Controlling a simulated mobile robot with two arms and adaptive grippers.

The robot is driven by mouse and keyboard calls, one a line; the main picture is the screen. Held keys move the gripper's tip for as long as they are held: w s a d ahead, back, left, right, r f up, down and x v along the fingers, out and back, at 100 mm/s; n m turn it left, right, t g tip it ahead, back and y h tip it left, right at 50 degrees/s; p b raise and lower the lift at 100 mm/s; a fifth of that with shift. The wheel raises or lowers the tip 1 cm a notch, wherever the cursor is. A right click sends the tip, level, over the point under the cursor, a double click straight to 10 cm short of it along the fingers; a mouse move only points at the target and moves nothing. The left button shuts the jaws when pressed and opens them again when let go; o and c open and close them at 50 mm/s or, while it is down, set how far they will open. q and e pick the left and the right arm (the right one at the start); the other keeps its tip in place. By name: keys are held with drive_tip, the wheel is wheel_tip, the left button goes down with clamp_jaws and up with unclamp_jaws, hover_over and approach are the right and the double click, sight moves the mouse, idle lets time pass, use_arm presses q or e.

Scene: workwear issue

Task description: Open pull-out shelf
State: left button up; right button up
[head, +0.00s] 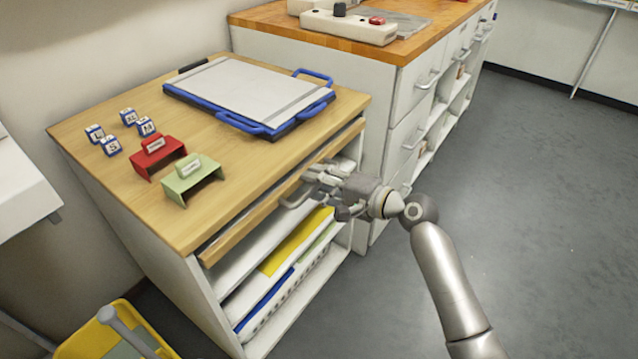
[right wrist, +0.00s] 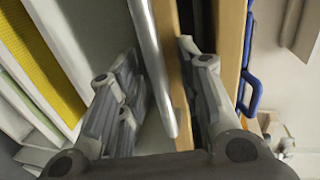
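The pull-out shelf (head: 235,238) is a wooden board with a wooden front edge, under the top of the low cabinet (head: 215,240). It looks pushed in or nearly so. A grey bar handle (head: 292,200) sits on its front; it also shows as a metal bar in the right wrist view (right wrist: 150,50). My right gripper (head: 325,184) is at this handle. My left gripper is not in view.
On the cabinet top lie a blue-edged board (head: 250,90), red (head: 157,155) and green (head: 192,180) stands and several small blocks (head: 110,145). Open shelves below hold folded items (head: 290,250). A drawer unit (head: 405,125) stands beside it. A yellow bin (head: 90,340) is at lower left. Floor at right is clear.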

drive_tip(key=shift+c, duration=0.2)
clamp_jaws()
idle(0.3)
